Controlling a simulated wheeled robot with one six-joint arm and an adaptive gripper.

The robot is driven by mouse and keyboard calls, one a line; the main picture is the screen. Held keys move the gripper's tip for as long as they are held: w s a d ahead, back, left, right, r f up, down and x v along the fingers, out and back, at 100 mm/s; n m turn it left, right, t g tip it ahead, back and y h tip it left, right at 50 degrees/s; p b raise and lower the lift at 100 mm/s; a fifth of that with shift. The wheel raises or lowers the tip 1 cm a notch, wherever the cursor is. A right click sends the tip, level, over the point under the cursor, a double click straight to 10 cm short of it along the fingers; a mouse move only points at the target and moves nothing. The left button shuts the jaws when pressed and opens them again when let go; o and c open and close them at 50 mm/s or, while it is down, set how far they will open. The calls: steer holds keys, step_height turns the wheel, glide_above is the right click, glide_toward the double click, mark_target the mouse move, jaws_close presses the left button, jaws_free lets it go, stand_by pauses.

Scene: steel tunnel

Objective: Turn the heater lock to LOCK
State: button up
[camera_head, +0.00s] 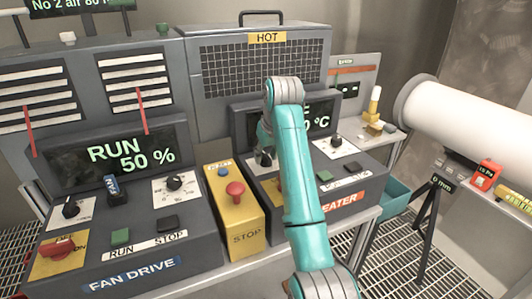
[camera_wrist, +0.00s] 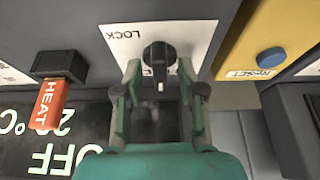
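The heater lock is a black rotary knob (camera_wrist: 160,62) on a white plate (camera_wrist: 200,38) in the wrist view. The word LOCK is printed upside down at the plate's upper left. The knob's long grip runs roughly up and down in the picture, with a pale mark near its lower end. My gripper (camera_wrist: 160,75) is open, its two fingertips on either side of the knob with small gaps showing. In the head view my gripper (camera_head: 264,156) is low over the heater panel's left part, mostly hidden by my arm.
An orange HEAT tag (camera_wrist: 48,104) hangs from a black block beside the plate. A yellow box (camera_head: 238,215) with a red stop button stands left of the heater panel. The fan drive panel (camera_head: 130,250) is further left; a white cylinder (camera_head: 465,120) is right.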

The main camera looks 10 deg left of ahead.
jaws_close()
steer(key=shift+f+m, duration=0.1)
steer(key=shift+m, duration=0.2)
steer(key=m+h, duration=0.1)
steer(key=m, duration=0.2)
steer(key=shift+a+m+t+h, duration=0.15)
steer(key=shift+m+t+h, duration=0.15)
steer(key=shift+m+h, duration=0.1)
steer(key=m+h, duration=0.1)
steer(key=m, duration=0.3)
steer(key=shift+a+m+h, duration=0.1)
steer(key=shift+m+h, duration=0.2)
steer(key=shift+h, duration=0.1)
steer(key=m+h, duration=0.1)
steer(key=m, duration=0.3)
steer(key=shift+g, duration=0.4)
steer(key=m, duration=0.2)
steer(key=m+g+h, duration=0.1)
steer(key=m, duration=0.1)
steer(key=shift+a+m+h, duration=0.1)
steer(key=shift+m+h, duration=0.2)
steer(key=shift+m, duration=0.3)
